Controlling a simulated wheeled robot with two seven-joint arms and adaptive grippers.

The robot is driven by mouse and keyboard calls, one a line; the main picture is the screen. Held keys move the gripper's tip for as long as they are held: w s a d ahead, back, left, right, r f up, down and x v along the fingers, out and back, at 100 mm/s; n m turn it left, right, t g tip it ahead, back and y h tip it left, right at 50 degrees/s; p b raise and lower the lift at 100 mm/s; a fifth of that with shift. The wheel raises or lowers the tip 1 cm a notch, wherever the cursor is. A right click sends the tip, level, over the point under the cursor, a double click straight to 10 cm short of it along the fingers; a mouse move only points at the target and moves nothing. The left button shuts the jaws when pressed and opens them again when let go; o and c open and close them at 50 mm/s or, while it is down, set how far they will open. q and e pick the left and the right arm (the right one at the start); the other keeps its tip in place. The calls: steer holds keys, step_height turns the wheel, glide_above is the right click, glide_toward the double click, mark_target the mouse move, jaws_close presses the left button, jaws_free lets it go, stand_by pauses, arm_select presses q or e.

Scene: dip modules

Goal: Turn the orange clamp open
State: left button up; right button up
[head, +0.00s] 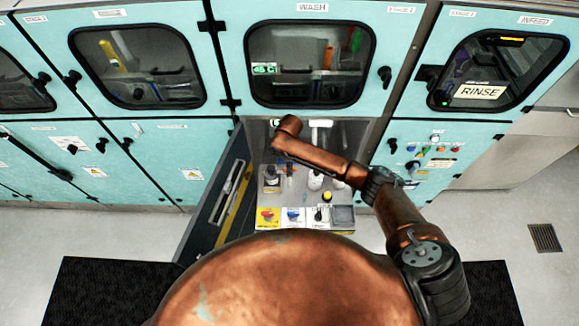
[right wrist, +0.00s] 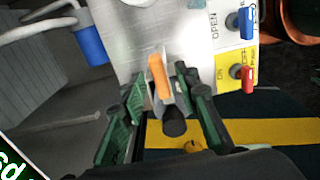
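The orange clamp (right wrist: 158,76) shows in the right wrist view, its orange handle pointing up from a metal bracket on a pale plate. A dark round knob or end (right wrist: 174,122) sits just below it. My right gripper (right wrist: 160,100) is open, with its green-and-black fingers apart on either side of the clamp's lower part. I cannot tell whether either finger touches it. In the head view my right arm (head: 315,155) reaches into the open lower bay, and I cannot make out the gripper or the clamp there. My left gripper is not in view.
Red (right wrist: 248,79) and blue (right wrist: 248,22) valve handles stand right of the clamp, and a blue cylinder (right wrist: 90,45) with a pale hose is at left. An open cabinet door (head: 218,195) borders the bay's left side.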

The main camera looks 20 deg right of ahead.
steer(key=shift+c, duration=0.3)
jaws_close()
steer(key=shift+r+m+p, duration=0.15)
steer(key=shift+m+p, duration=0.35)
steer(key=shift+p, duration=0.3)
steer(key=m+p, duration=0.6)
steer(key=m, duration=0.1)
steer(key=shift+a+p, duration=0.1)
steer(key=shift+p, duration=0.25)
steer(key=m+p, duration=0.3)
steer(key=m, duration=0.2)
steer(key=shift+m+p, duration=0.95)
steer(key=shift+m, duration=1.45)
